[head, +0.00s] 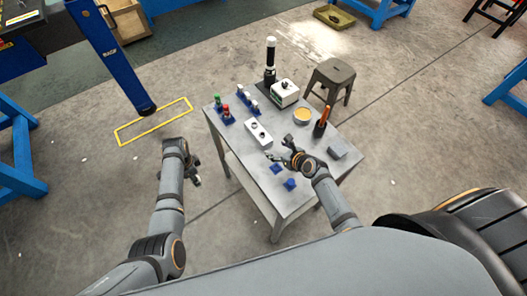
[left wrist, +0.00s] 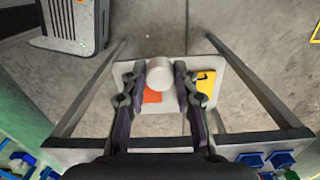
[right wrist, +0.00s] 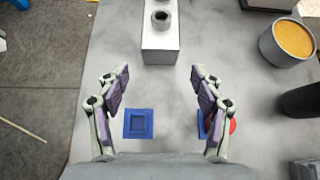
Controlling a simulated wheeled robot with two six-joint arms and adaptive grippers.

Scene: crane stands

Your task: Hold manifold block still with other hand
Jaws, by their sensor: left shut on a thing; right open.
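The manifold block is a white block (head: 259,133) with dark-ringed ports on top. It lies on the grey table, and part of it shows at the top of the right wrist view (right wrist: 160,42). My right gripper (head: 279,149) is open and empty over the table, beside the block's near end; in the right wrist view its fingers (right wrist: 160,76) are spread wide, short of the block. My left gripper (head: 195,172) is off the table's left side. In the left wrist view its fingers (left wrist: 160,84) are shut on a pale cylinder (left wrist: 159,73).
The grey table (head: 240,165) also bears blue stands with coloured pieces (head: 226,112), an empty blue stand (right wrist: 138,124), an orange-filled bowl (head: 302,116), an orange-handled tool (head: 323,117) and a white box (head: 285,92). A stool (head: 334,75) stands behind the table.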

